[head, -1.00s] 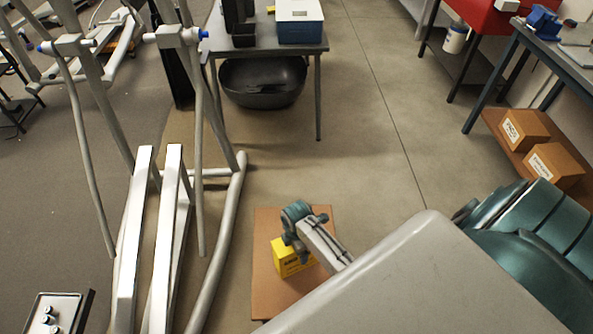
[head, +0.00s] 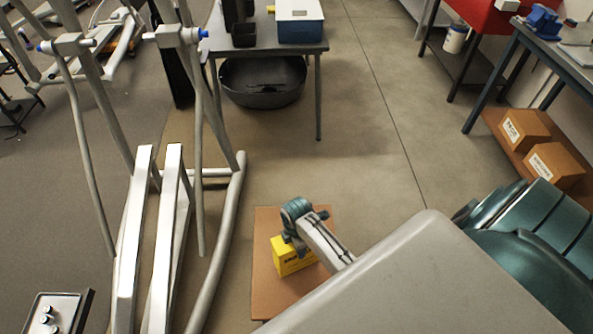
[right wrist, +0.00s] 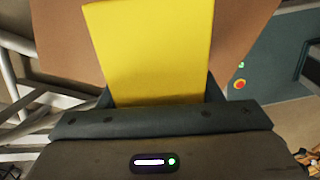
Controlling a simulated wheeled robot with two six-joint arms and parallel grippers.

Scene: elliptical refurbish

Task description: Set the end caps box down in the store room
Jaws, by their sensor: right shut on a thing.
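The end caps box appears to be the yellow box (head: 291,258), with dark print too small to read. It also fills the upper middle of the right wrist view (right wrist: 155,50). My right gripper (right wrist: 160,98) is shut on it, with the fingers along its sides. In the head view the box is over a flat brown board (head: 264,225) low by the floor; I cannot tell whether it touches. My arm hides part of the box. My left gripper is not in view.
A grey elliptical frame (head: 232,215) stands just left of the board. A table (head: 265,50) with a blue bin (head: 300,30) stands beyond. Two cardboard boxes (head: 555,166) sit on a low shelf at the right. The floor (head: 370,160) between is clear.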

